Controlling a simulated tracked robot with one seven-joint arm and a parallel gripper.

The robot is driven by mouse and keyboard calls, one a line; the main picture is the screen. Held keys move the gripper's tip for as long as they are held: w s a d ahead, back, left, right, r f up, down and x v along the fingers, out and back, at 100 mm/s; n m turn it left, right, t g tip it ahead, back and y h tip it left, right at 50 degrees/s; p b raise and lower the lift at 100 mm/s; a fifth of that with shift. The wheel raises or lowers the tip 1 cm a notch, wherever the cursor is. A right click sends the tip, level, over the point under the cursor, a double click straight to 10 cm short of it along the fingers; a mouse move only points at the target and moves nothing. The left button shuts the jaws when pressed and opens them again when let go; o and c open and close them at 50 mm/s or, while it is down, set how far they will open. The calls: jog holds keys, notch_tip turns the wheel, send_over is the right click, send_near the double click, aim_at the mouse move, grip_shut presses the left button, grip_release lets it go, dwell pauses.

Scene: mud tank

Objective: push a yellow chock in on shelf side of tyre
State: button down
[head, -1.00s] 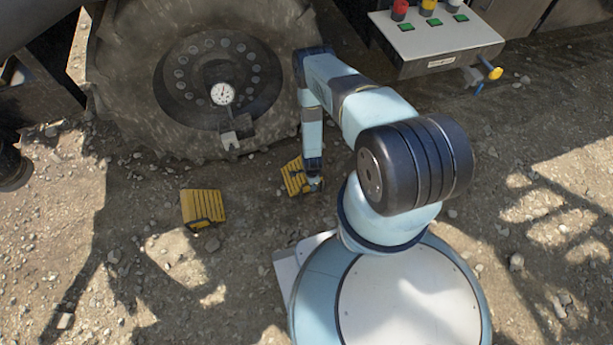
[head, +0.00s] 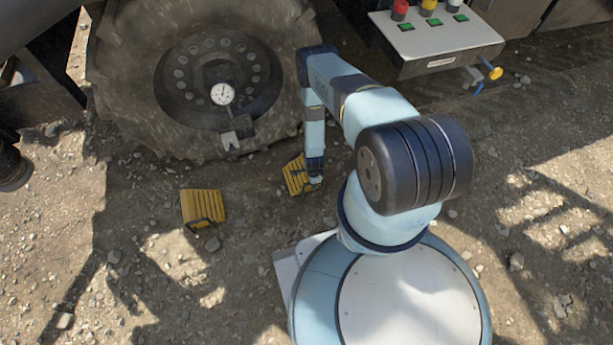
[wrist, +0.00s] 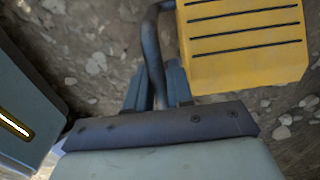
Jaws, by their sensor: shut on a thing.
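One yellow chock (head: 296,175) with dark ridges is on or just above the ground, right of the big muddy tyre's (head: 130,95) lower edge, on the side of the shelf with the buttons. There is a gap between it and the tyre. My gripper (head: 316,183) is at this chock's right side. In the wrist view my gripper (wrist: 158,95) is shut on the dark bar handle of the chock (wrist: 245,45). A second yellow chock (head: 203,208) lies on the ground in front of the tyre, to the left. Whether the held chock touches the ground is unclear.
A grey shelf (head: 435,40) with red, yellow and white lamps and green buttons juts out at upper right. A yellow-knobbed lever (head: 494,73) sticks out below it. A gauge (head: 222,94) sits on the wheel hub. Stony ground at right is clear.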

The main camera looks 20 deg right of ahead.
jog(key=shift+d, duration=0.2)
jog(key=shift+w, duration=8)
jog(key=w, duration=0.9)
jog(key=shift+w+a, duration=0.1)
jog(key=shift+a, duration=0.1)
jog(key=shift+a, duration=0.85)
